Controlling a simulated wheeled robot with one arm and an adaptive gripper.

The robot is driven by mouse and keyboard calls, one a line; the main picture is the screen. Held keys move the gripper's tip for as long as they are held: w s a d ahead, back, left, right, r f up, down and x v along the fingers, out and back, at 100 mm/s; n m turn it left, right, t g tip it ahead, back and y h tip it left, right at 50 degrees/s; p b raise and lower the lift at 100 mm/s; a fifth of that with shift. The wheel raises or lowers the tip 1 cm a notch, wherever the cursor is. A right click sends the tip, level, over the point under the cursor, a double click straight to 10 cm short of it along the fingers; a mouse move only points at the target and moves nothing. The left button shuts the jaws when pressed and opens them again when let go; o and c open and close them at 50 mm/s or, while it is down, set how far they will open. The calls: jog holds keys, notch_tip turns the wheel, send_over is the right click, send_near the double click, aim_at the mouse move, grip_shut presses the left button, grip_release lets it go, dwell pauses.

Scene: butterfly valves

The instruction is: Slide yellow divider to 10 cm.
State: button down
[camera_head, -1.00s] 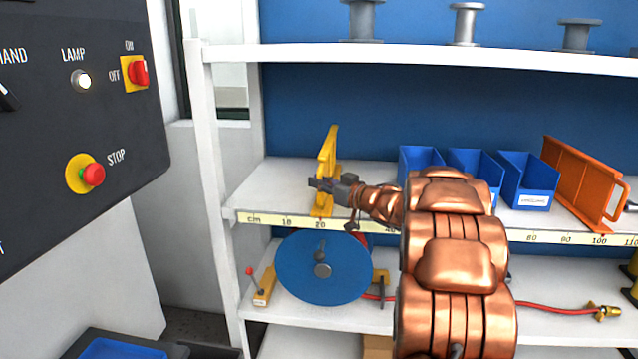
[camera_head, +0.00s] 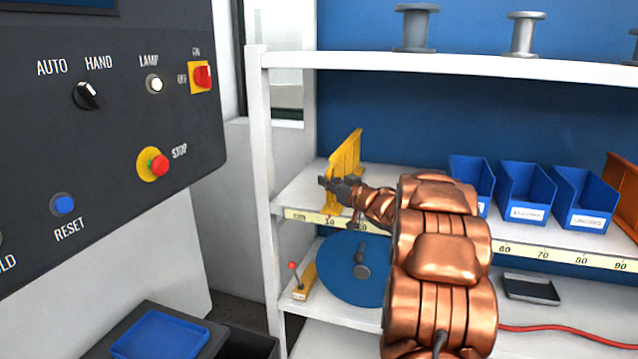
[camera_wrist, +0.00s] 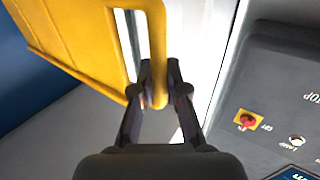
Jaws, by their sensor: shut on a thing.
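The yellow divider (camera_head: 346,155) stands upright on the middle shelf near its left end. Its front foot is close to the 10 mark of the cm scale (camera_head: 330,222) on the shelf edge; its exact reading is hard to tell. My gripper (camera_head: 326,183) is at the divider's front edge. In the wrist view, the two fingers of my gripper (camera_wrist: 160,85) are closed around the front bar of the yellow divider (camera_wrist: 80,35), near the bar's lower end. My copper arm hides part of the shelf and scale to the right.
Blue bins (camera_head: 522,190) and an orange divider (camera_head: 624,190) stand further right on the same shelf. The shelf's white left post (camera_head: 262,150) is close to the divider. A dark control panel (camera_head: 110,120) is at the left. A blue disc (camera_head: 350,270) is below.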

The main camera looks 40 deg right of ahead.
jog(key=shift+a, duration=0.1)
jog(key=c, duration=1.2)
grip_release()
jog(key=shift+w, duration=0.1)
jog(key=s, duration=1.2)
